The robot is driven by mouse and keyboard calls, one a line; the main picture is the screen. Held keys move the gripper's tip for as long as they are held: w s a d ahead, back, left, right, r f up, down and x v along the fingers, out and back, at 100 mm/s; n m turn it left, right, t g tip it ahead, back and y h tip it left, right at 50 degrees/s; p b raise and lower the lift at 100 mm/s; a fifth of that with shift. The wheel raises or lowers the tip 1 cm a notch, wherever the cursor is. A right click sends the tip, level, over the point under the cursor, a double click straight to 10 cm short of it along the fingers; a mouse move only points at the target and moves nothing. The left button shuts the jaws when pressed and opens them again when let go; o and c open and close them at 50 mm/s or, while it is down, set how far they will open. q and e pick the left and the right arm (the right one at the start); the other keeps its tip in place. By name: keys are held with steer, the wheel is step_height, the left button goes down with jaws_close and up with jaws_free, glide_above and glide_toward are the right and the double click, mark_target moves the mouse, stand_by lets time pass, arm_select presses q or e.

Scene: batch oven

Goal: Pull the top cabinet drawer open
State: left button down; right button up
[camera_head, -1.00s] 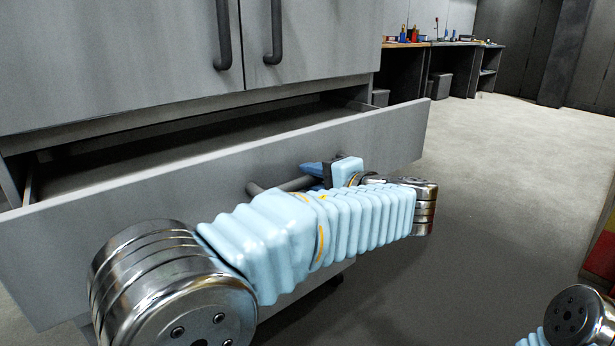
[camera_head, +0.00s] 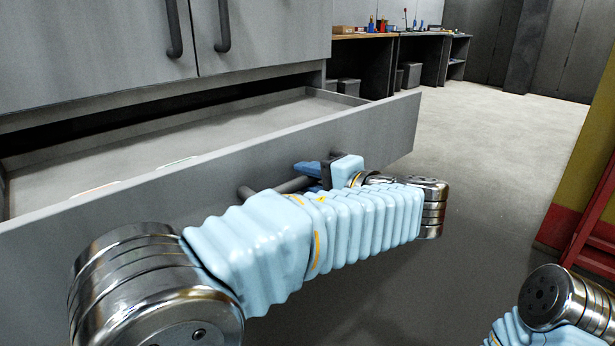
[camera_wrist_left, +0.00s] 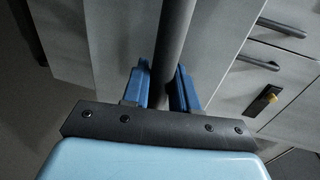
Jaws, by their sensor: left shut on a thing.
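The top cabinet drawer (camera_head: 380,135) is grey and stands well out from the cabinet, with its inside floor (camera_head: 215,135) in view. Its dark bar handle (camera_head: 290,186) is on the front face. My left gripper (camera_head: 312,170) is at the handle, partly hidden by its own arm. In the left wrist view the blue fingers (camera_wrist_left: 163,88) are shut around the handle bar (camera_wrist_left: 174,45), one on each side. Only a part of my right arm shows at the lower right in the head view; its gripper is out of view.
Cabinet doors (camera_head: 120,50) with dark vertical handles are above the drawer. A workbench (camera_head: 400,40) with small items stands at the back. A red frame (camera_head: 597,215) and yellow panel are at the right edge. Open floor (camera_head: 500,130) lies to the right of the drawer.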

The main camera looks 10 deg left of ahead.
arm_select(q)
steer(key=c, duration=1)
jaws_free()
steer(key=v, duration=1.3)
steer(key=shift+s+d+p, duration=0.2)
steer(key=shift+d+p, duration=0.15)
